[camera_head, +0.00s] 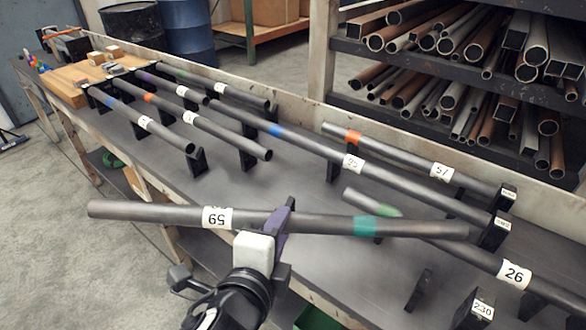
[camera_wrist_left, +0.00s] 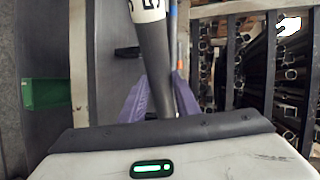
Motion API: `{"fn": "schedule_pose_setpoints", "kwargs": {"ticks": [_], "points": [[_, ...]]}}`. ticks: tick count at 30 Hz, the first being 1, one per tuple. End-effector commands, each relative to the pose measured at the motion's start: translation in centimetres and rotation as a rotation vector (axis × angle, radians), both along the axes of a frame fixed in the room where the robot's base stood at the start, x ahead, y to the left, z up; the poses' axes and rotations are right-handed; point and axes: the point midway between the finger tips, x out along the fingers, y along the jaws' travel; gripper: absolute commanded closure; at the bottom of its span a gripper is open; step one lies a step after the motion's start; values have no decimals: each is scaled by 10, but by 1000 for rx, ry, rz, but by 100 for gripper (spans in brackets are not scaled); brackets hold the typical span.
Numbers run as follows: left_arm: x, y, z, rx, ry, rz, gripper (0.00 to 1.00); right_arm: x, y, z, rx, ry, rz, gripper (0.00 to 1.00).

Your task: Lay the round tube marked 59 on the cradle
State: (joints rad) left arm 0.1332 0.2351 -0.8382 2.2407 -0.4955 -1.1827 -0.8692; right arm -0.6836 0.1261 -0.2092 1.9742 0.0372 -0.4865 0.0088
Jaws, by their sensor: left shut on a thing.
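The round tube marked 59 (camera_head: 160,212) is a long dark grey tube with a white label, upside down in the head view, and a teal band. My left gripper (camera_head: 280,222) is shut around it near the middle, to the right of the label, and holds it above the bench front. In the left wrist view the tube (camera_wrist_left: 153,70) runs between the purple fingers (camera_wrist_left: 160,98). Below its right end, a bare black support (camera_head: 418,290) and a black block labelled 230 (camera_head: 474,308) stand on the bench; I cannot tell if they form the cradle. My right gripper is out of view.
A tube marked 26 (camera_head: 480,262) lies behind and partly under the held tube's right end. Other tubes, marked 53 or similar (camera_head: 400,180) and 57 (camera_head: 400,155), rest on black supports farther back. Bare bench top (camera_head: 220,180) shows left of centre. A pipe rack stands behind.

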Motion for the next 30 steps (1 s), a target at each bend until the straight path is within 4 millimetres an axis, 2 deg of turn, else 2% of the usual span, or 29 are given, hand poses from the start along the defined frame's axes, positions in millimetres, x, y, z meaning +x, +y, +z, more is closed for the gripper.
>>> {"fn": "schedule_pose_setpoints", "kwargs": {"ticks": [1,8,12,16,22,30], "points": [[7,-5,7,1,-9,-35,100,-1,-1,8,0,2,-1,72],[44,-28,12,4,-10,-254,100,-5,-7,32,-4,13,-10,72],[71,-29,26,4,-14,-351,100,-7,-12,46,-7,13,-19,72],[90,-25,38,2,-13,-394,100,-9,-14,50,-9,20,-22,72],[100,-22,43,-2,-11,-415,100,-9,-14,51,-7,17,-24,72],[100,-22,30,-3,-9,-416,100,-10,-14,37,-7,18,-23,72]]}}
